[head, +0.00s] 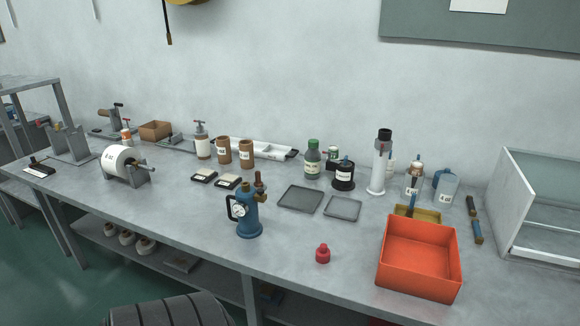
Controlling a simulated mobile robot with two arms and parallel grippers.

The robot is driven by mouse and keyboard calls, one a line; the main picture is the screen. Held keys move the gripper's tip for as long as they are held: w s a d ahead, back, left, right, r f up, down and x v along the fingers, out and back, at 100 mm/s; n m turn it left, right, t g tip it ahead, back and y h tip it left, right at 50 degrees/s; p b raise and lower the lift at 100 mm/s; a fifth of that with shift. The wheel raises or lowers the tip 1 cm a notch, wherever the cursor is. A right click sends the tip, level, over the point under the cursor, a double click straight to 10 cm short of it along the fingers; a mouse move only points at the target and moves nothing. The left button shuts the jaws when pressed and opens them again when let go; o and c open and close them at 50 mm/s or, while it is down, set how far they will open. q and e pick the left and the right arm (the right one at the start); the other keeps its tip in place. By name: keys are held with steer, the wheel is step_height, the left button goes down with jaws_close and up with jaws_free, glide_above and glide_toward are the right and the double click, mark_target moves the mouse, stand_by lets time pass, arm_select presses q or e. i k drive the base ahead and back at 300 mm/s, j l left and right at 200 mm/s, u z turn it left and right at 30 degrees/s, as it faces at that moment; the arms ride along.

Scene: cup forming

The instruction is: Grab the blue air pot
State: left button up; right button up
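The blue air pot (250,222) stands upright on the grey workbench (180,212), near the front edge and left of the middle. It has a round white gauge on its body, a dark handle on its left side, and brass and brown fittings at the top right. Nothing holds it or covers it. Neither of my grippers is in view.
A small red object (323,254) and an orange bin (417,258) stand to the pot's right. Two flat grey trays (300,198) lie behind and right of it. Bottles and jars line the back. The bench just left of the pot is clear.

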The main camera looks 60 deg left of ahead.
mark_target(245, 207)
steer(key=u, duration=2.2)
